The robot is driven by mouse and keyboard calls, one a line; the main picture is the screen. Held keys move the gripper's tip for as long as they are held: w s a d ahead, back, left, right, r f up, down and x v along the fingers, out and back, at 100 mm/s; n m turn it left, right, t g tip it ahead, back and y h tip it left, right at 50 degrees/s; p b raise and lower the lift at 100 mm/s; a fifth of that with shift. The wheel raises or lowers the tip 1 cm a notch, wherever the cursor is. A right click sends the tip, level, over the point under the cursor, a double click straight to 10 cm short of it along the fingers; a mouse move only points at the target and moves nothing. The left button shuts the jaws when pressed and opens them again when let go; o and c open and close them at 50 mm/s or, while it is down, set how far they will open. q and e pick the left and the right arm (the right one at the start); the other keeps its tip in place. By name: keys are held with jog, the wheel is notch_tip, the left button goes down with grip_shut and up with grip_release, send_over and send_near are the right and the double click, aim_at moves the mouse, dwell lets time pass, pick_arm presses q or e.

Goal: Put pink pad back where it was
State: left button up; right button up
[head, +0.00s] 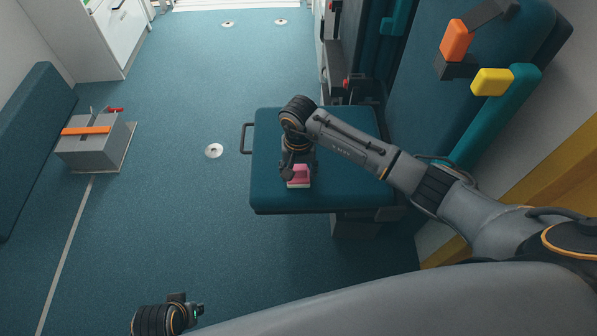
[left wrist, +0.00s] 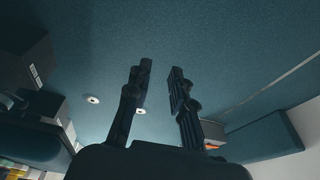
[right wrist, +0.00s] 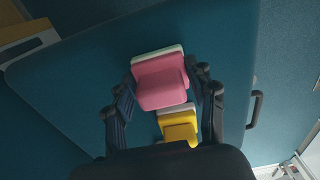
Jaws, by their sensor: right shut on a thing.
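The pink pad (head: 299,174), with a pale underside, is at the tips of my right gripper (head: 297,170), over the teal seat cushion (head: 350,190). In the right wrist view the pink pad (right wrist: 160,82) sits between the two fingers, and the gripper is shut on it. A yellow pad (right wrist: 179,124) with a white layer shows just below it there, smaller and over the cushion; the head view hides it. I cannot tell whether the pink pad touches the cushion. My left gripper (left wrist: 160,80) is open and empty over the floor, low in the head view (head: 192,310).
A grey case (head: 90,148) with an orange strap stands on the floor at the left. Orange (head: 456,40) and yellow (head: 492,82) blocks are on the upright teal seat back. A dark handle (head: 246,138) sticks out of the cushion's left edge. The middle floor is clear.

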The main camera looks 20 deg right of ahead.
aim_at(299, 169)
pick_arm(q)
jog(key=shift+r, duration=0.1)
pick_arm(e)
jog(key=shift+f, duration=0.15)
pick_arm(q)
jog(key=shift+r, duration=0.3)
pick_arm(e)
jog(key=o, duration=1.1)
pick_arm(q)
jog(key=shift+w+r, duration=0.1)
pick_arm(e)
notch_tip(299, 169, up, 8)
jog(key=shift+f+p, duration=0.1)
jog(key=shift+p, duration=0.45)
pick_arm(q)
jog(key=f, duration=0.2)
jog(key=s+f, duration=0.1)
jog(key=f, duration=0.1)
jog(key=shift+f, duration=0.3)
